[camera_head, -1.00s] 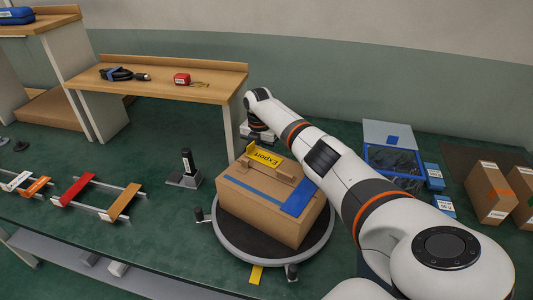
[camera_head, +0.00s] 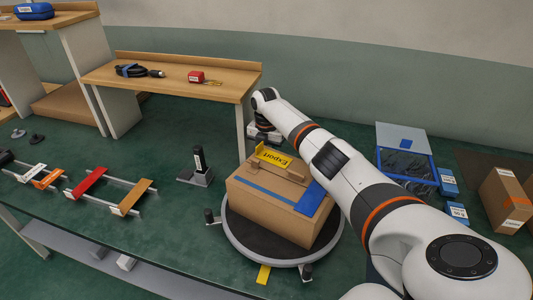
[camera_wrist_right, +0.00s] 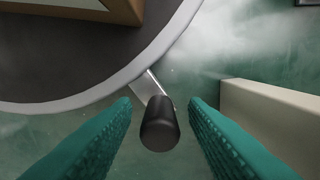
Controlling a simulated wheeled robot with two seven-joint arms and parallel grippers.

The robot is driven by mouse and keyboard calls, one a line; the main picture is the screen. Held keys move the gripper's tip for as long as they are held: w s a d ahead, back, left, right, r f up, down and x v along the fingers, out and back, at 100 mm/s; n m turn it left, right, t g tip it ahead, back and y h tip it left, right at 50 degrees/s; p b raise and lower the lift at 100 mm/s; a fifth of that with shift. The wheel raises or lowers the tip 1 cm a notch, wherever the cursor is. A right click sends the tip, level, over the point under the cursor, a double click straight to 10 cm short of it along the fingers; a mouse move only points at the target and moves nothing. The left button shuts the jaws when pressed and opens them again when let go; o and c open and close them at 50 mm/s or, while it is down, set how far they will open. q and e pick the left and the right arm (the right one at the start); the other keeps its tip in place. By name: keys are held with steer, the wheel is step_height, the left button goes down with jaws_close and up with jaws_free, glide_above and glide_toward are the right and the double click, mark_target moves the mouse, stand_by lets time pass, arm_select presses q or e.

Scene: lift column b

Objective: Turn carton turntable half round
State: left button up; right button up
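A brown carton (camera_head: 268,212) with blue tape and a yellow "Export" label (camera_head: 275,156) sits on a round dark turntable with a pale rim (camera_head: 262,257). Black knobs stick up at the rim's left (camera_head: 210,217) and front right (camera_head: 307,272). My right arm reaches over the right side to the turntable's far side; its gripper (camera_head: 264,136) is partly hidden behind the carton. In the right wrist view, the open teal fingers (camera_wrist_right: 160,125) stand either side of a black knob (camera_wrist_right: 160,128) on a metal bracket from the rim, with gaps on both sides. My left gripper is out of view.
A yellow marker (camera_head: 263,274) lies at the turntable's front. A black upright device (camera_head: 198,166) stands left of it. A blue bin (camera_head: 405,163) and brown boxes (camera_head: 505,200) are at right. A wooden shelf (camera_head: 190,88) stands behind.

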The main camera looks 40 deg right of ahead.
step_height(320, 180, up, 12)
stand_by(0.7)
